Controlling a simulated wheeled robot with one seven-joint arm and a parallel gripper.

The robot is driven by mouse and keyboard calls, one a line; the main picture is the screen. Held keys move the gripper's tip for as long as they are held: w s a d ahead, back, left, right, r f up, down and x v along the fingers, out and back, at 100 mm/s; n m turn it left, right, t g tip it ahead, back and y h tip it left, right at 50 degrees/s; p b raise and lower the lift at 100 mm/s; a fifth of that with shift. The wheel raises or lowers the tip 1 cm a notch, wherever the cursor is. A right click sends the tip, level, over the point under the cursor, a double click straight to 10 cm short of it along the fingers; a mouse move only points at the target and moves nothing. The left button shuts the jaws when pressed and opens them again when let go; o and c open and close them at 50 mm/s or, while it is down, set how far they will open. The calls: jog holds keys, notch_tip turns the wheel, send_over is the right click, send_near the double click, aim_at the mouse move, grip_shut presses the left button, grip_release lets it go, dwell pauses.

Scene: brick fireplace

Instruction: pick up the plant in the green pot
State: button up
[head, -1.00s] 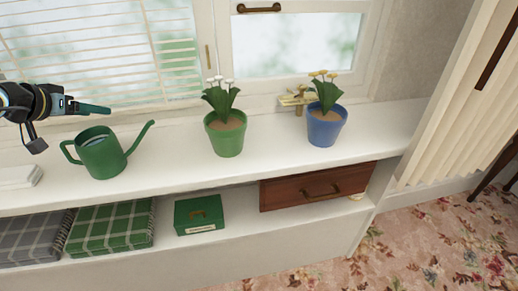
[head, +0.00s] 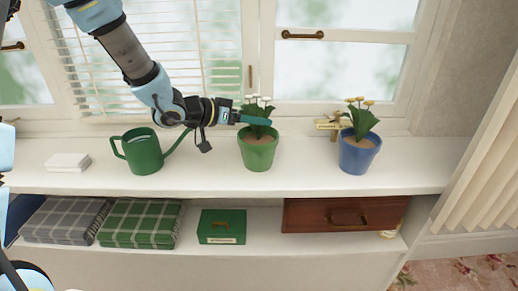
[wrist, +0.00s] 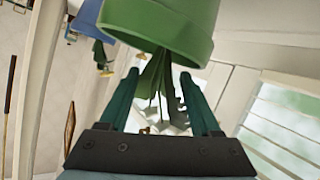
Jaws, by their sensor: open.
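The plant in the green pot (head: 258,152) stands upright on the white windowsill shelf, with green leaves and small white flowers. My gripper (head: 257,119) is at the plant's leaves, just above the pot's rim. In the wrist view the scene is upside down, with the green pot (wrist: 165,28) at the top. My two dark green fingers (wrist: 158,74) are spread apart there, with the leaves (wrist: 157,85) showing between them. Nothing appears clamped. In the head view the fingers partly hide the leaves.
A green watering can (head: 143,153) stands to the left, and a blue pot (head: 357,153) with yellow flowers to the right. A small brass-coloured object (head: 327,125) sits behind, between the pots. The window is close behind. The shelf front is clear.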

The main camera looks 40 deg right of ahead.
aim_at(266, 134)
jog(key=x, duration=0.4)
jog(key=shift+w+d+f+p, duration=0.1)
jog(key=shift+w+f+p, duration=0.1)
jog(key=shift+p, duration=0.1)
grip_shut()
dwell(1.1)
